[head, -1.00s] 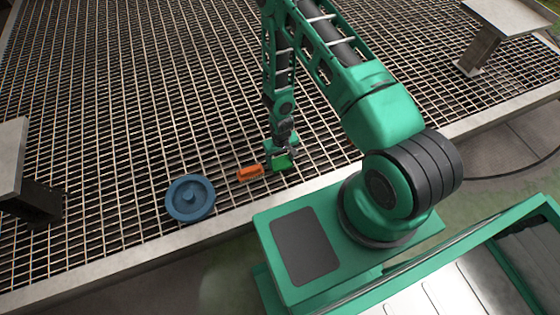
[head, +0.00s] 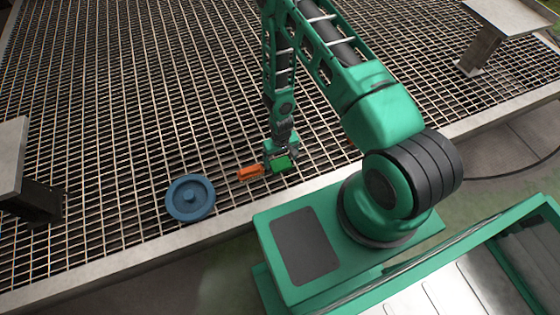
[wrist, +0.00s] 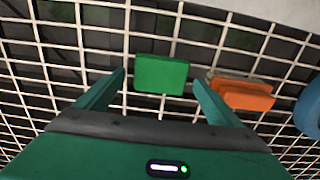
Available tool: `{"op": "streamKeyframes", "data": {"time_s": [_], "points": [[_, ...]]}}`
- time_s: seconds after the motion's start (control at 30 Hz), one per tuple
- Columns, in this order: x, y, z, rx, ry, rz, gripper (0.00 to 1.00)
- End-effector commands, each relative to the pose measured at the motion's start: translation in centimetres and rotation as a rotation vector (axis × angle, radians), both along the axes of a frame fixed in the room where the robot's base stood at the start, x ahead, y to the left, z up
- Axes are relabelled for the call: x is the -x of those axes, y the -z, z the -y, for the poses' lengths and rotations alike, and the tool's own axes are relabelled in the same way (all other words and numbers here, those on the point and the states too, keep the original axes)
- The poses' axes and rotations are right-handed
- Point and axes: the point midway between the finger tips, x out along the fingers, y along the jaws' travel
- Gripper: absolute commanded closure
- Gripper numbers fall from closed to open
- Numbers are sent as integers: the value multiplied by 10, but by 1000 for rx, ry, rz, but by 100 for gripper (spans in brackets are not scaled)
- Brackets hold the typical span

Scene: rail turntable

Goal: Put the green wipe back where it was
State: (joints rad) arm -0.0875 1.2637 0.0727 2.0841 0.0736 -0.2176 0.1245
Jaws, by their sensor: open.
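The green wipe (wrist: 161,75) is a small green block lying on the metal grating in the wrist view. In the head view the wipe (head: 281,163) shows just below my gripper's end. My gripper (wrist: 158,84) is open, its two fingers spread to either side of the wipe. The wipe lies between and slightly beyond the fingertips, with visible gaps on both sides. In the head view my gripper (head: 280,155) is low over the grating, and its fingers are hard to make out there.
An orange block-like object (head: 250,172) lies close to the left of the wipe; in the wrist view it (wrist: 243,93) is just right of the right finger.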

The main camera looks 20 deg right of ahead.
Motion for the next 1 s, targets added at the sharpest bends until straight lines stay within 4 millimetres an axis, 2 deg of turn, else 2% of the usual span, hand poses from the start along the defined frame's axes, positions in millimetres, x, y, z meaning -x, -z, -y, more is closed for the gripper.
{"op": "streamKeyframes", "data": {"time_s": [0.4, 0.6, 0.8, 1.0], "points": [[-1, -69, 0, -1, 0, 2, 12], [0, -96, 0, -1, 0, 1, 12], [1, -109, 0, 0, 0, -1, 12], [1, -112, 0, 0, 1, -1, 12]]}}
